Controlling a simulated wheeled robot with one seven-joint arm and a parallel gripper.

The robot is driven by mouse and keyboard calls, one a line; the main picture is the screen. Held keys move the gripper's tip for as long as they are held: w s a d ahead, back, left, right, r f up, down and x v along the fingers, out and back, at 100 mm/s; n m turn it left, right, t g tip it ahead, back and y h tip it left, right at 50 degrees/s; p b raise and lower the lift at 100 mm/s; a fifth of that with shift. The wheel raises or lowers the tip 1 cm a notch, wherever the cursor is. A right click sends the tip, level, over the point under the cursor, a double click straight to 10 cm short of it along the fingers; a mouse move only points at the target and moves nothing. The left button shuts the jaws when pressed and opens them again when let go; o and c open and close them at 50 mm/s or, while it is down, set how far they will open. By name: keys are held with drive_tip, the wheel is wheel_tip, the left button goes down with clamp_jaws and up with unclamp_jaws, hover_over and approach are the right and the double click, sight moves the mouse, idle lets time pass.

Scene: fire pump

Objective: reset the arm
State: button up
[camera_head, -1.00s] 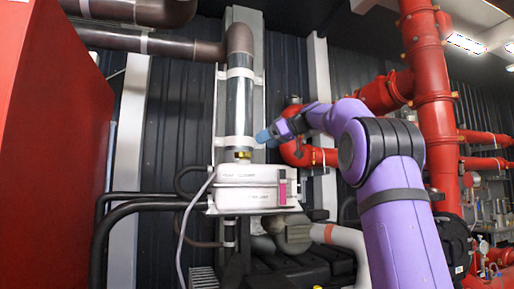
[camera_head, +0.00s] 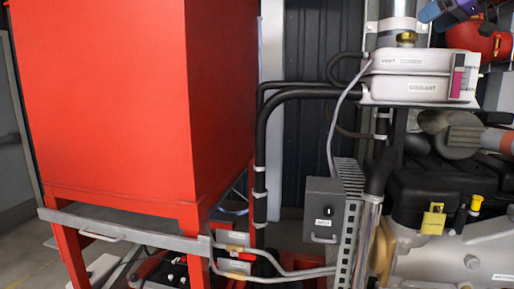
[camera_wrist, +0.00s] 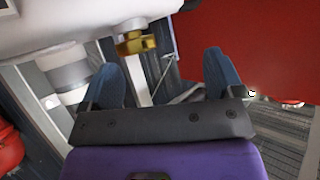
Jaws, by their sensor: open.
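My gripper (camera_wrist: 166,82) shows in the wrist view with its two blue fingers spread apart and nothing between them. In the head view, part of my gripper (camera_head: 434,12) shows at the top right edge, above the right end of the white coolant tank (camera_head: 410,88). The tank has a brass cap (camera_head: 406,38) on top. In the wrist view the brass fitting (camera_wrist: 136,43) lies beyond the fingers, nearer the left one; I see no contact. Most of my arm is outside the head view.
A large red cabinet (camera_head: 110,100) on a red frame fills the left. Black hoses (camera_head: 262,140) run beside it to the tank. A grey box (camera_head: 323,209) and the engine with a yellow padlock (camera_head: 433,219) stand lower right. Some floor shows at the far left.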

drive_tip(key=s+a+f+m+g+h, duration=0.3)
drive_tip(key=s+a+f+g, duration=0.1)
drive_tip(key=s+a+f, duration=1.1)
drive_tip(key=s+a+f+m+h, duration=0.1)
drive_tip(key=s+a+f, duration=0.1)
drive_tip(key=s+f, duration=0.8)
drive_tip(key=s+a+f+m+g+h, duration=0.1)
drive_tip(key=s+a+f+h, duration=0.1)
drive_tip(key=s+f, duration=0.8)
drive_tip(key=shift+s+a+f+g, duration=0.2)
drive_tip(key=shift+a+f+g, duration=0.1)
drive_tip(key=shift+f, duration=0.45)
